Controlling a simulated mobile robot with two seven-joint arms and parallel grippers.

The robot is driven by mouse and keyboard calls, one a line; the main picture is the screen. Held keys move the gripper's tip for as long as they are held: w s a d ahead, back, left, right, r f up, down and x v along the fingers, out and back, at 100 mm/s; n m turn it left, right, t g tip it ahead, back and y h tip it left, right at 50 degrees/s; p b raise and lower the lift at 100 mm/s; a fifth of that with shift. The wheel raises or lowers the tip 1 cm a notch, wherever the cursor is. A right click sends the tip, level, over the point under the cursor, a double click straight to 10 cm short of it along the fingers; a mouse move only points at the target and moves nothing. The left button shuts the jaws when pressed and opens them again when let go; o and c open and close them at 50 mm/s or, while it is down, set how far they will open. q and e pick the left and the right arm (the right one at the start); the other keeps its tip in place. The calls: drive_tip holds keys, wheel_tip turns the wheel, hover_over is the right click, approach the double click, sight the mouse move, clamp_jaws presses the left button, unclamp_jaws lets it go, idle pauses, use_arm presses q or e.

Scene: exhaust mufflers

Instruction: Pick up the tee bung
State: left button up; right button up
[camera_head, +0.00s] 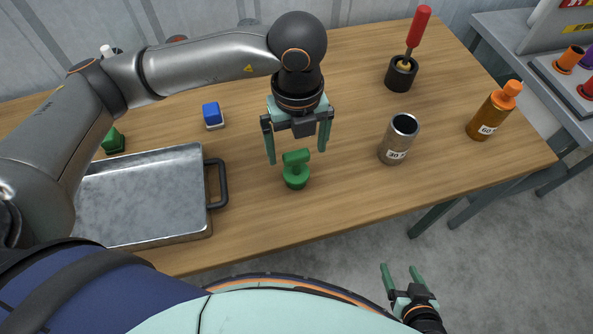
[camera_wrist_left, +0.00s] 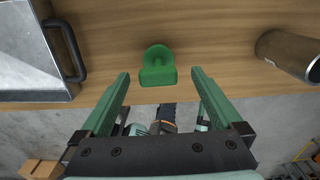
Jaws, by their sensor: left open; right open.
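The tee bung (camera_head: 296,170) is a green piece with a round base and a crossbar on top, standing upright on the wooden table. It also shows in the left wrist view (camera_wrist_left: 158,67), ahead of the fingertips and between their lines. My left gripper (camera_head: 298,146) is open and points down above the tee bung, one finger on each side in the picture. In the left wrist view the fingers (camera_wrist_left: 160,75) hold nothing, and a gap shows between each finger and the bung. My right gripper (camera_head: 401,272) is open and empty, off the front edge of the table over the floor.
A metal tray (camera_head: 150,243) with a black handle (camera_head: 222,184) stands left of the bung. A steel cylinder marked 30 (camera_head: 393,150) stands to the right, with an orange bottle (camera_head: 486,122) and a red-handled tool in a black holder (camera_head: 401,75) beyond. A blue block (camera_head: 211,113) lies behind the tray.

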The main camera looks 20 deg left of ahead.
sight(296, 164)
use_arm(q)
drive_tip(key=f, duration=0.4)
drive_tip(key=shift+s+f+p, duration=0.15)
drive_tip(key=shift+s+p, duration=0.1)
drive_tip(key=shift+p, duration=0.15)
drive_tip(key=shift+f, duration=0.5)
drive_tip(key=shift+w, duration=0.1)
drive_tip(key=c, duration=1.5)
